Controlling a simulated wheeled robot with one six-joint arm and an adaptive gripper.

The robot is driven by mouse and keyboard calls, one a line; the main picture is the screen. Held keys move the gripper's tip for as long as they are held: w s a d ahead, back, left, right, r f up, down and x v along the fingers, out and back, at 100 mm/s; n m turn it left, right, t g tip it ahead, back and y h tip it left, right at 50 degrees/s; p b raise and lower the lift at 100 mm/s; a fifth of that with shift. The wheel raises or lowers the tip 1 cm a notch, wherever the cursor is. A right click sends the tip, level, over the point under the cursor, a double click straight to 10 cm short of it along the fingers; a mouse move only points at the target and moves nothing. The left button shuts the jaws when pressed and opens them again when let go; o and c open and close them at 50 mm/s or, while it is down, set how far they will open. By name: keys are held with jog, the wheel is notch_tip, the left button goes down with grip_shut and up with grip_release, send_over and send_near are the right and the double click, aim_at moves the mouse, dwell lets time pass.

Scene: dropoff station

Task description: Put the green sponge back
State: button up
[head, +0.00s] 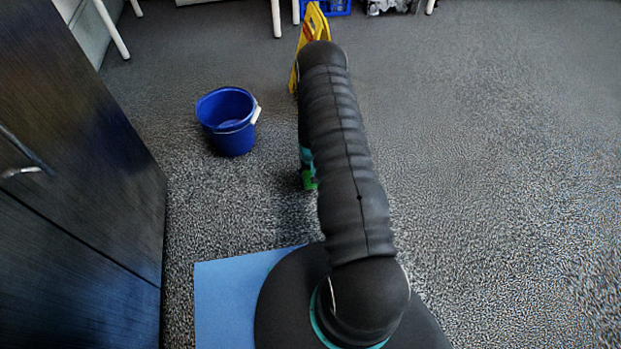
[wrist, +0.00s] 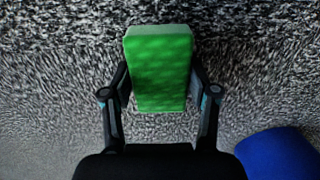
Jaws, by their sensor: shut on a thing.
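The green sponge (wrist: 160,68) is a bright green block in the middle of the wrist view. My gripper (wrist: 160,88) is shut on it, with one finger against each side. The carpet shows behind the sponge. In the head view only a small green bit of the sponge (head: 309,181) shows beside my arm; the arm hides the rest and most of the gripper.
A blue bucket (head: 229,120) with a white handle grip stands on the grey carpet left of my arm. A yellow floor sign (head: 314,24) is partly behind the arm. A dark cabinet (head: 75,170) lines the left. The carpet to the right is clear.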

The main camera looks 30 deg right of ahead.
jog(key=shift+f, duration=1.05)
jog(key=shift+f+b, duration=0.25)
jog(key=shift+b, duration=0.05)
jog(key=o, duration=1)
jog(key=shift+r, duration=0.1)
